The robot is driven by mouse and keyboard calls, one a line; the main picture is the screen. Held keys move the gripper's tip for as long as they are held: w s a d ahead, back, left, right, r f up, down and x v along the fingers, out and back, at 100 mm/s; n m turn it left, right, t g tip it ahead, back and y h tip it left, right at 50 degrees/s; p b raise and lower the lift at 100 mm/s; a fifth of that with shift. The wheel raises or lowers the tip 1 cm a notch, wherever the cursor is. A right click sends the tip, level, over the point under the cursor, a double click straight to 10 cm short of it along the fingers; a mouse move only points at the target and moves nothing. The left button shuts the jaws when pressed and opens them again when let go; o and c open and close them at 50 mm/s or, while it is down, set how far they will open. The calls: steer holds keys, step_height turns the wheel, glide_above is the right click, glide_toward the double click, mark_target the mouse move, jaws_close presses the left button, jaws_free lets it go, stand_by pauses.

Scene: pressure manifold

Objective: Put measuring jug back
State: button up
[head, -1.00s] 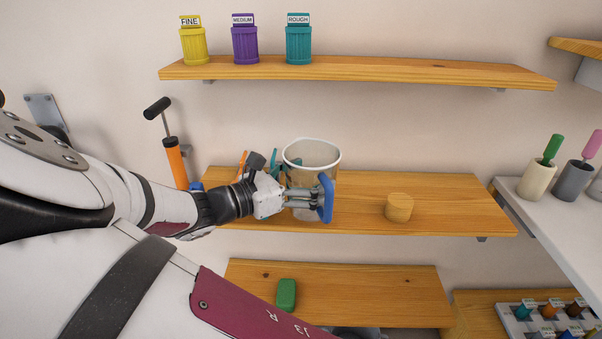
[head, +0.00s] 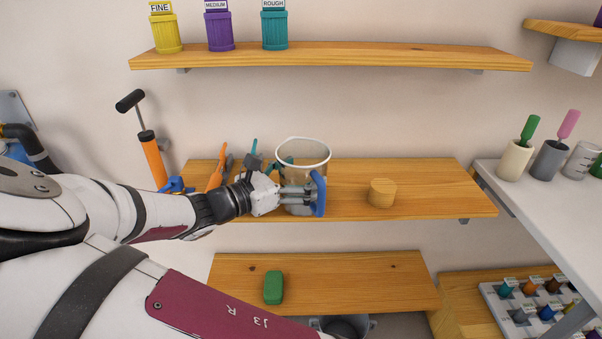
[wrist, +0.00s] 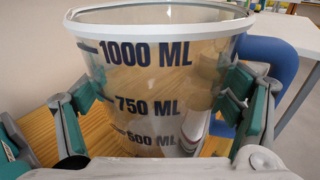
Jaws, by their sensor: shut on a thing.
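The measuring jug (head: 304,155) is clear with a white rim and a blue handle (head: 319,194). It is upright at the middle wooden shelf (head: 430,190). My gripper (head: 300,197) is shut on the jug, its fingers at the jug's front near the handle. In the wrist view the jug (wrist: 150,75) fills the middle, with marks for 1000, 750 and 500 ML, and teal finger pads on both sides of it. The jug's base is hidden behind my gripper, so I cannot tell whether it touches the shelf.
A wooden cylinder (head: 382,193) stands on the shelf right of the jug. Orange-handled pliers (head: 216,172) and other tools are at its left. Yellow, purple and teal bins (head: 274,28) stand on the upper shelf. A green block (head: 273,287) lies on the lower shelf. A white table (head: 540,205) is at right.

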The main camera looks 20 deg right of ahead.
steer(key=o, duration=1.8)
steer(key=shift+r, duration=0.1)
steer(key=v, duration=1.2)
steer(key=shift+p, duration=0.4)
